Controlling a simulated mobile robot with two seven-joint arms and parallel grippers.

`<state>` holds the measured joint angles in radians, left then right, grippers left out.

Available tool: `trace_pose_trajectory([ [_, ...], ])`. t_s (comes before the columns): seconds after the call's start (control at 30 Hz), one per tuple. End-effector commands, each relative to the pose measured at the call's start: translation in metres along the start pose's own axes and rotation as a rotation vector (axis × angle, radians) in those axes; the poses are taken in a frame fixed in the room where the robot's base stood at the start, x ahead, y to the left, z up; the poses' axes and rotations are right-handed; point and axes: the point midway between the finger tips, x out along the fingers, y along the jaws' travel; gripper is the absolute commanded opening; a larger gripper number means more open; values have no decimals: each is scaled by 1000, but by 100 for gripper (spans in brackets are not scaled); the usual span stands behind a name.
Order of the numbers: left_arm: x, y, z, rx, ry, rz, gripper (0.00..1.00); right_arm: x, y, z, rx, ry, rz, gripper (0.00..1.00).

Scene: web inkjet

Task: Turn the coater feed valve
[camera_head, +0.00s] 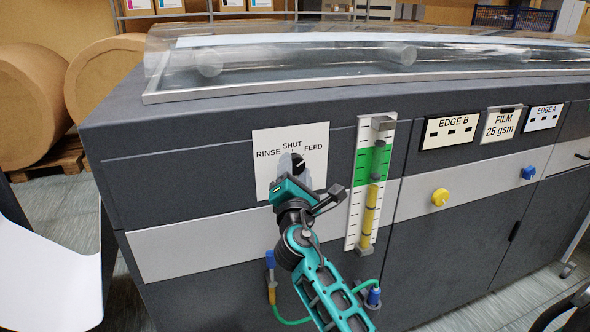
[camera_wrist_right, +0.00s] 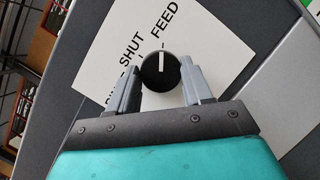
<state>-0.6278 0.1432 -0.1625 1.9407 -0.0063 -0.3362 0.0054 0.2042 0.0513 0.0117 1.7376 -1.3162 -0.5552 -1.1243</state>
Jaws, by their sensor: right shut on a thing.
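The coater feed valve is a round black knob (camera_head: 299,160) with a white pointer line, on a white plate (camera_head: 318,135) marked RINSE, SHUT and FEED. In the right wrist view the knob (camera_wrist_right: 160,72) points straight up the picture, towards the word FEED and away from SHUT. My right gripper (camera_head: 291,172) is shut on the knob, one grey finger on each side. In the head view the gripper hides part of the knob and the plate's lower part. My left gripper is not in view.
A gauge (camera_head: 353,225) with a green band and a yellow column stands right of the plate, close to my right wrist. A yellow knob (camera_head: 440,197) and a blue knob (camera_head: 528,173) are further right. A clear cover (camera_head: 300,62) tops the machine. Brown rolls (camera_head: 28,108) stand at left.

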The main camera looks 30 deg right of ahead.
Motion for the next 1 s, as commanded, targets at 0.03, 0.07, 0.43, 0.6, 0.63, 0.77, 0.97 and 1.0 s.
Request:
trace_pose_trajectory([
  [0.03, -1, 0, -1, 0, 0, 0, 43, 0, 0, 0, 18, 2, -10, 19],
  [0.07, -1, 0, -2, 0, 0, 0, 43, 0, 0, 0, 26, 3, -14, 19],
  [0.43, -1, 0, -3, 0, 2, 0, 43, 0, -1, 0, 68, 5, -31, 19],
  [0.6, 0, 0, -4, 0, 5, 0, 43, 0, -1, 0, 69, 5, -31, 19],
  [0.63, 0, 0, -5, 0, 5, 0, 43, 0, -1, 0, 69, 5, -31, 19],
  [0.77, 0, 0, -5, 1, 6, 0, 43, 0, -1, 0, 69, 5, -31, 55],
  [0.97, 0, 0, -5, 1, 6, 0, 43, 0, 0, 0, 67, 5, -29, 75],
  [1.0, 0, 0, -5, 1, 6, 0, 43, 0, 0, 0, 67, 5, -29, 75],
])
